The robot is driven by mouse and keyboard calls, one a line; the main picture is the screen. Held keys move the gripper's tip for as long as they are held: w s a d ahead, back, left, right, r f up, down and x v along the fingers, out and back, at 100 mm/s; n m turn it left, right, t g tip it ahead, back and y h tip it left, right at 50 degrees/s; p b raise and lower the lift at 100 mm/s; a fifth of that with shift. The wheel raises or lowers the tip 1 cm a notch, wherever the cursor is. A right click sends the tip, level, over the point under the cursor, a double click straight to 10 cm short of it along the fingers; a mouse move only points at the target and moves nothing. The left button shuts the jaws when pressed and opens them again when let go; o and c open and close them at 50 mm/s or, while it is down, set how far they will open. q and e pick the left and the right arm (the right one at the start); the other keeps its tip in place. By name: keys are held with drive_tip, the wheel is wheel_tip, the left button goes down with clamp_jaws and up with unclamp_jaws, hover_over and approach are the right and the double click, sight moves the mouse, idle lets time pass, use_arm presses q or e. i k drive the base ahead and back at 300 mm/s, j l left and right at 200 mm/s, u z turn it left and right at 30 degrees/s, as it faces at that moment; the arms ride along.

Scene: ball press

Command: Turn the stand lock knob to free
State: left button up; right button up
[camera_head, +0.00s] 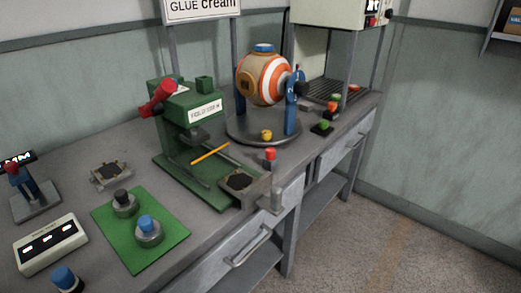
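A ball (264,78) with orange and white rings sits between blue uprights on a round dark stand (245,133). The right blue upright (291,108) carries small white marks and a dark knob-like part (301,76) at its top. A small yellow knob (266,135) sits on the front of the round base. I cannot tell which of these parts is the stand lock knob, nor its setting. Neither of my grippers is in view.
A green press (187,120) with a red handle stands left of the ball stand. A red button (270,153) and a green button (323,126) are near the bench's front edge. A green mat (165,249) with two knobbed weights lies front left. The floor is clear.

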sight(266, 135)
drive_tip(key=i+l+u, duration=0.15)
drive_tip(key=l, duration=0.2)
drive_tip(key=i+l+u, duration=0.35)
drive_tip(key=l, duration=0.4)
drive_tip(key=i+l+u, duration=0.2)
drive_tip(key=l, duration=0.2)
drive_tip(key=k, duration=0.05)
